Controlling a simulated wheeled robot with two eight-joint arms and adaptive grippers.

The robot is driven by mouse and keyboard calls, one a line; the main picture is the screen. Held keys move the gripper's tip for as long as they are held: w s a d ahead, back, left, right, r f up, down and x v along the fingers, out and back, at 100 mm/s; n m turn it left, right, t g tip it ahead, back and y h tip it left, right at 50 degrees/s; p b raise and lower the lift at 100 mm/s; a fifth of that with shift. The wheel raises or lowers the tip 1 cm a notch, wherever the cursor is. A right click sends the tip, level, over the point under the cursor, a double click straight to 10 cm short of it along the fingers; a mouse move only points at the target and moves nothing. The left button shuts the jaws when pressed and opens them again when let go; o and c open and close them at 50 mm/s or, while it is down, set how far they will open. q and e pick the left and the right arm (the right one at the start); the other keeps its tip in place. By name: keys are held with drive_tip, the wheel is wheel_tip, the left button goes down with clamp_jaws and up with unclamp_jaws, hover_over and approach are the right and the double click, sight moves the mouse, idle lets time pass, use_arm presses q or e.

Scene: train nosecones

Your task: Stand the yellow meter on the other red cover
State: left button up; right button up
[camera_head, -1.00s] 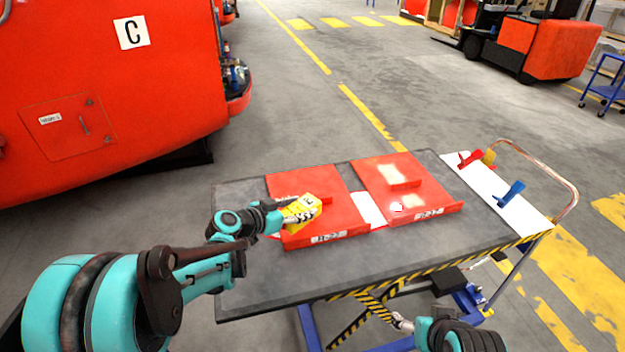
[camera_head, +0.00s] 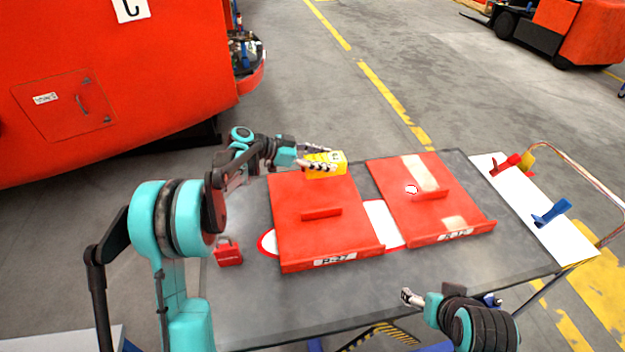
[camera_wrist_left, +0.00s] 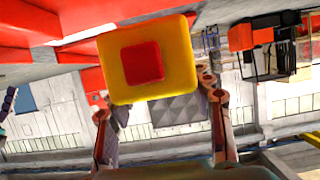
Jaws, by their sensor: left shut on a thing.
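The yellow meter (camera_head: 340,168) is in my left gripper (camera_head: 322,163), at the far edge of the left red cover (camera_head: 345,238). In the left wrist view the meter (camera_wrist_left: 181,60) shows a yellow face with a red square, between the two fingers. I cannot tell whether the meter touches the cover. The other red cover (camera_head: 405,212) lies to the right, with a raised ledge, pale patches and a small round white mark; no meter is on it. My right gripper (camera_head: 412,298) is low at the table's front right; its jaw opening is unclear.
Both covers lie on a dark lift table (camera_head: 300,305). A small red padlock-like object (camera_head: 228,252) sits left of them. A white strip (camera_head: 530,205) at the right holds red and yellow clamps and a blue clamp (camera_head: 552,212). A red train nose (camera_head: 90,90) stands behind left.

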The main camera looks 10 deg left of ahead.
use_arm(q)
drive_tip(key=a, duration=0.1)
drive_tip(key=a+f, duration=0.1)
drive_tip(key=a+f+b, duration=0.1)
drive_tip(key=shift+s+a+f, duration=0.2)
drive_tip(key=shift+a+f, duration=0.05)
drive_tip(key=shift+a, duration=0.1)
wheel_tip(320, 180, down, 4)
drive_tip(key=shift+r+b, duration=0.1)
drive_tip(key=shift+b, duration=0.65)
drive_tip(key=o, duration=1.7)
drive_tip(key=shift+c, duration=0.2)
